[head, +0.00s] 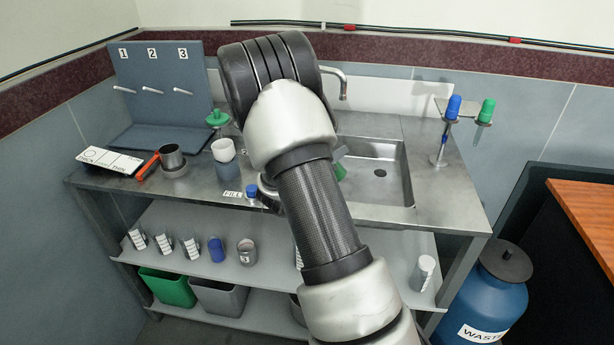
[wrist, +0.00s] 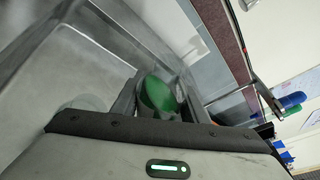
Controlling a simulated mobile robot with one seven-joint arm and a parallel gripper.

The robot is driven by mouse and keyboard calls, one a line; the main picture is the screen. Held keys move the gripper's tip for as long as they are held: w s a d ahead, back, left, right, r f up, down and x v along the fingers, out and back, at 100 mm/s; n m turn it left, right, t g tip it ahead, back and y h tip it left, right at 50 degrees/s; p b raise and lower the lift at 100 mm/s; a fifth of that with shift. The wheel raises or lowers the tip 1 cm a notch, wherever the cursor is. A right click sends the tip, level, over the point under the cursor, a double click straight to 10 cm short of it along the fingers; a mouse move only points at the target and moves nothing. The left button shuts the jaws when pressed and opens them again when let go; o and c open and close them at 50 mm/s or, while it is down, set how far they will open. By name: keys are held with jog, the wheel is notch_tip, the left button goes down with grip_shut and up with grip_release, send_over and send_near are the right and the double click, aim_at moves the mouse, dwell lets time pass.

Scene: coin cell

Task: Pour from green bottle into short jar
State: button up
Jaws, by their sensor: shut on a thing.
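The green bottle (wrist: 158,94) shows in the wrist view as a rounded green end between the fingers. My gripper (wrist: 157,104) is shut on it. In the head view my arm hides the gripper, and only a bit of green (head: 340,171) shows beside the arm at the sink's left edge. I cannot tell for sure which vessel is the short jar. A pale round shape (wrist: 88,103) lies partly behind the gripper body in the wrist view. A FILL label (head: 232,195) lies at the bench front, by a blue-capped item (head: 252,191). No pouring stream is visible.
A white cup (head: 223,149), a dark metal cup (head: 171,155) and a green-topped item (head: 217,118) stand on the bench's left. The sink (head: 365,185) is right of my arm. A stand with blue (head: 453,107) and green (head: 487,110) bottles rises at the right.

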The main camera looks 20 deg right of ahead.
jog(key=shift+r+n+h+p, duration=0.3)
jog(key=shift+r+p, duration=0.05)
jog(key=shift+r, duration=0.1)
dwell(1.0)
jog(key=shift+s+d+r+n+h, duration=0.1)
jog(key=shift+d+r+n+h, duration=0.1)
jog(key=shift+r+n+h, duration=0.35)
dwell(1.9)
jog(key=shift+s+d+r+n+t+h, duration=0.15)
jog(key=shift+r+n, duration=0.2)
jog(key=shift+n, duration=0.4)
jog(key=shift+w+r+n+t+h, duration=0.15)
jog(key=shift+r+n, duration=0.2)
jog(key=shift+n, duration=0.35)
dwell(2.6)
